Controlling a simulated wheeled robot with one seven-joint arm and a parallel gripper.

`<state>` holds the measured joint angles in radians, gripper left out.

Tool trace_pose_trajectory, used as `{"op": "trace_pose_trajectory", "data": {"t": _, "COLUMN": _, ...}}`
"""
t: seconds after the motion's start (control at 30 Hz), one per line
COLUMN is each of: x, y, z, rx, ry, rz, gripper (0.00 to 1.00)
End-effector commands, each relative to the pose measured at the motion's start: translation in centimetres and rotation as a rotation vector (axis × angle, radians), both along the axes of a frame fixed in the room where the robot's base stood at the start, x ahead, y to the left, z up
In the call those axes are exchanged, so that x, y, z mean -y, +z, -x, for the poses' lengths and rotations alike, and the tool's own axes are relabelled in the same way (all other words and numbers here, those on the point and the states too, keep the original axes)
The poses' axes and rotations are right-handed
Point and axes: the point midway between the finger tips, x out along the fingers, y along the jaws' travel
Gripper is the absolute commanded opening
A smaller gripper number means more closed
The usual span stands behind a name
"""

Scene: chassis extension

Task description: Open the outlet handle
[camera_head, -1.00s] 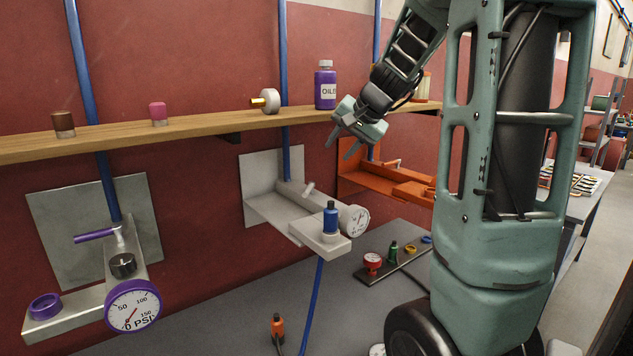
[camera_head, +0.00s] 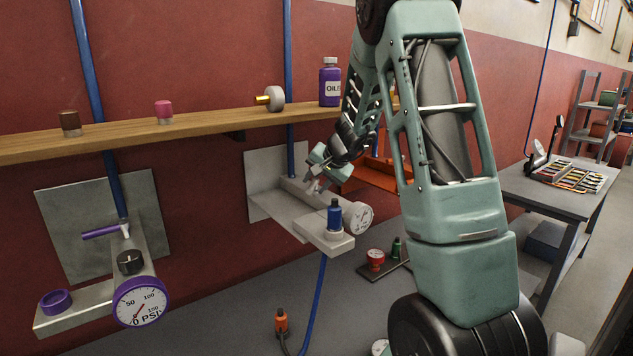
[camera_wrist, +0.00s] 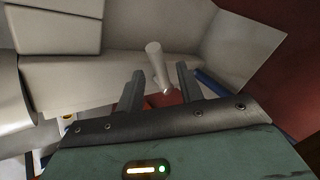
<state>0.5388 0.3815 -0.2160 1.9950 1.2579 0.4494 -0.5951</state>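The white outlet handle (camera_wrist: 157,66) is a short round bar on the middle grey-white fixture (camera_head: 277,204). In the wrist view its lower end shows between the two fingers of my gripper (camera_wrist: 160,73), with space on both sides. In the head view my gripper (camera_head: 314,185) is at this fixture and largely covers the handle. My gripper is open and empty. I cannot tell how deep the handle lies between the fingers.
A blue plug (camera_head: 334,215) and a white gauge (camera_head: 358,217) sit at the fixture's front, close to my gripper. An orange fixture (camera_head: 370,178) is partly hidden behind my arm. A purple-handled fixture (camera_head: 120,262) is at left. A wooden shelf (camera_head: 205,126) with a bottle (camera_head: 330,84) runs above.

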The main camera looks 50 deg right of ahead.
Motion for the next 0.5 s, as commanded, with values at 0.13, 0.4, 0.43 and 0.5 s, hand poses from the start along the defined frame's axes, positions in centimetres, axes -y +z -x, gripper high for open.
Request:
{"op": "trace_pose_trajectory", "data": {"t": 0.13, "x": 0.05, "y": -0.15, "z": -0.17, "rx": 0.001, "ry": 0.000, "rz": 0.000, "gripper": 0.37}}
{"op": "trace_pose_trajectory", "data": {"t": 0.4, "x": 0.03, "y": -0.14, "z": -0.16, "rx": 0.001, "ry": 0.000, "rz": 0.000, "gripper": 0.09}}
{"op": "trace_pose_trajectory", "data": {"t": 0.43, "x": 0.03, "y": -0.14, "z": -0.16, "rx": 0.001, "ry": 0.000, "rz": 0.000, "gripper": 0.01}}
{"op": "trace_pose_trajectory", "data": {"t": 0.5, "x": 0.03, "y": -0.14, "z": -0.16, "rx": 0.000, "ry": 0.000, "rz": 0.001, "gripper": 0.00}}
